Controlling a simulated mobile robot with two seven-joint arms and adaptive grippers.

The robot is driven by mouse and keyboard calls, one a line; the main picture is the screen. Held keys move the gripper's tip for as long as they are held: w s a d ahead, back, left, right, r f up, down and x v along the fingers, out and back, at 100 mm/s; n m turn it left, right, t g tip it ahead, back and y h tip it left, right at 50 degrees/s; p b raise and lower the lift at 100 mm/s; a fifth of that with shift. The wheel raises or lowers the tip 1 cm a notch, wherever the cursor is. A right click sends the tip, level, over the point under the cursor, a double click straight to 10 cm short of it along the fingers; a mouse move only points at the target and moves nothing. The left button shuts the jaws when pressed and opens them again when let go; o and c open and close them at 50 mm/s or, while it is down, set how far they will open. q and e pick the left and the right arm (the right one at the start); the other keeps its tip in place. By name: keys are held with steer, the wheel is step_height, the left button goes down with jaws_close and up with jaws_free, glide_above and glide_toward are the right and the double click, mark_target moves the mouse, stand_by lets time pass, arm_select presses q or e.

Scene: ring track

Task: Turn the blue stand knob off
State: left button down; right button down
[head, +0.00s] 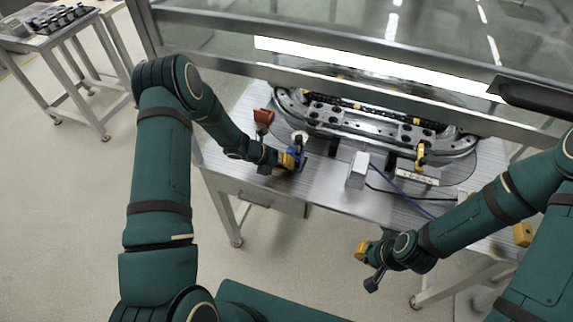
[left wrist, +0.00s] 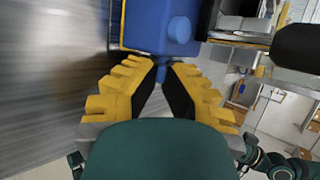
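The blue stand (head: 299,150) is on the near part of the metal table, left of center in the head view. In the left wrist view its blue body (left wrist: 150,28) fills the top, with a round blue knob (left wrist: 180,29) on its face. My left gripper (head: 291,160) is right at the stand. Its yellow fingers (left wrist: 161,68) point at the stand with a gap between the tips, where a small blue part shows. Contact cannot be made out. My right gripper (head: 366,268) hangs in front of the table, fingers apart and empty.
An oval ring track (head: 375,125) lies behind the stand. A red-brown piece (head: 263,116) is at the table's left. A white box (head: 357,170) stands to the right, with blue and black cables beyond it. A metal frame with clear panels rises over the table's back.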

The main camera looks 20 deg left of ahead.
arm_select(q)
steer(key=shift+f, duration=0.1)
stand_by(0.3)
steer(key=c, duration=1.4)
jaws_free()
steer(key=shift+d, duration=0.1)
steer(key=shift+o, duration=0.2)
steer(key=v, duration=1.2)
steer(key=shift+f, duration=0.1)
